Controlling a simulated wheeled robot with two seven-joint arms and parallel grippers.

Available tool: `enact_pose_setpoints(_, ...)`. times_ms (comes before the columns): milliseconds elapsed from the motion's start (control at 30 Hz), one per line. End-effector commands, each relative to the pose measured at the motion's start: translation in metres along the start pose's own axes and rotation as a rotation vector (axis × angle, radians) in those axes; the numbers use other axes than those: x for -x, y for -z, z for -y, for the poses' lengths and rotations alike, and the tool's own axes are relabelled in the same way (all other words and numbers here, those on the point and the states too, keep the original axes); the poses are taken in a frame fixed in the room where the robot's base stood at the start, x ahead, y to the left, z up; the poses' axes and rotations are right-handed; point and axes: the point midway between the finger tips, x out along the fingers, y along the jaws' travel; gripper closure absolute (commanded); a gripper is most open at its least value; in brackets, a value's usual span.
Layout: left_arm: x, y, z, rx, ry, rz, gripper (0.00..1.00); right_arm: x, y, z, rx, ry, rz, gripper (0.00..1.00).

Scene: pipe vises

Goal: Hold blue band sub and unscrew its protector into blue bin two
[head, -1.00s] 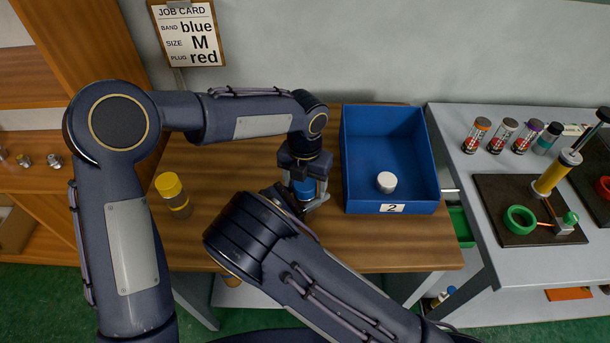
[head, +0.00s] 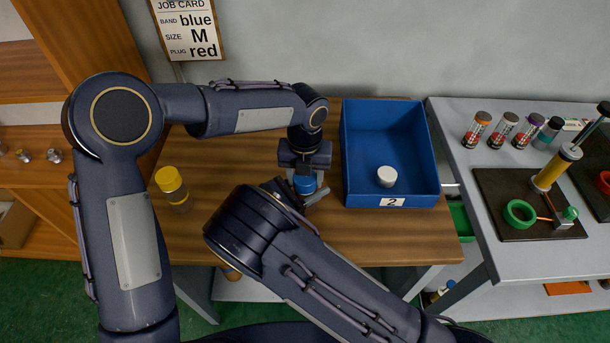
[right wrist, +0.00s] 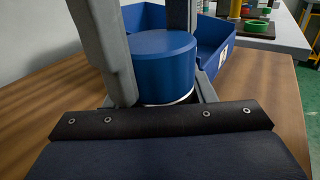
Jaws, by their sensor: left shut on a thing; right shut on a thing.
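The blue band sub stands upright with a blue protector cap (head: 305,184) on top, which also shows large in the right wrist view (right wrist: 165,58). A white ring shows just under the cap; the rest of the sub is hidden. My left gripper (head: 304,178) comes down from above and is shut on the blue cap, its grey fingers on either side. My right gripper (head: 306,199) is shut low on the sub, below the cap; its contact is mostly hidden. Blue bin two (head: 362,186), marked 2, stands just right of the grippers with a white cap (head: 387,176) inside.
A yellow-capped sub (head: 172,188) stands at the left of the wooden table (head: 240,235). The right grey bench holds several capped tubes (head: 505,130), a green ring (head: 519,213) and a yellow pipe tool (head: 555,168). The job card (head: 187,28) reads blue, M, red.

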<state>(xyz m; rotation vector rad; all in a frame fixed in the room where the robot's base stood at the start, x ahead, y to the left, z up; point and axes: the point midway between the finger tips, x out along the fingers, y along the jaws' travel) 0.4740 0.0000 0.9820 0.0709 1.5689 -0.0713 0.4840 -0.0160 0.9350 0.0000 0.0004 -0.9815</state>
Motion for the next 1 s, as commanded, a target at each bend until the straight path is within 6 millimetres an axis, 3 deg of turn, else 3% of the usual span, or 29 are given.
enact_pose_setpoints(133,0.0003,-0.0001,0.0001,-0.002,0.001,0.001,0.78,0.0001,-0.0002,-0.0001,-0.001,0.000,0.000,1.00)
enact_pose_setpoints(167,0.0003,-0.0002,0.0001,-0.002,0.001,0.001,0.48,0.0001,-0.0002,-0.0001,-0.001,0.000,0.000,1.00)
enact_pose_setpoints(300,0.0002,-0.0001,-0.0003,-0.002,0.000,0.000,0.29,0.0000,-0.0002,-0.0001,-0.001,0.000,0.000,1.00)
enact_pose_setpoints(867,-0.0007,-0.0006,-0.0047,0.001,-0.010,-0.002,0.29,-0.0026,-0.0001,0.0020,0.002,0.008,0.003,1.00)
enact_pose_setpoints(1000,0.0076,-0.0013,-0.0049,0.002,-0.009,0.000,0.29,-0.0030,-0.0001,0.0023,0.003,0.010,0.003,1.00)
